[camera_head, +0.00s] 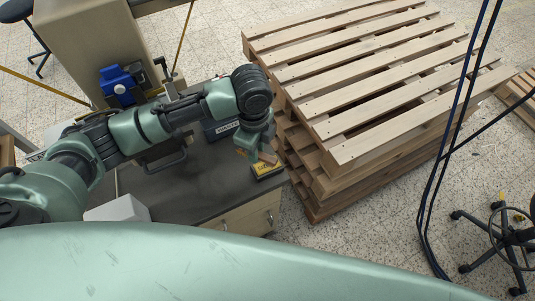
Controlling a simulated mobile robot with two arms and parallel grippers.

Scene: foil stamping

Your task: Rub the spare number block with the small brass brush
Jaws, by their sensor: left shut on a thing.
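My left gripper (262,152) reaches over the right end of the dark grey worktop, pointing down. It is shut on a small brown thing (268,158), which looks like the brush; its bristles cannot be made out. A yellow box with a dark side (266,171) lies right below it at the worktop's edge. I cannot tell whether the held thing touches the box. The spare number block cannot be made out at this size. My right gripper is not in view.
The worktop (205,190) has drawers (256,217) below. A dark labelled box (222,129) and a blue machine part (122,85) stand behind my arm. A white box (118,209) is at the left. Stacked wooden pallets (370,75) stand right of the worktop. Dark cables (447,150) hang at the right.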

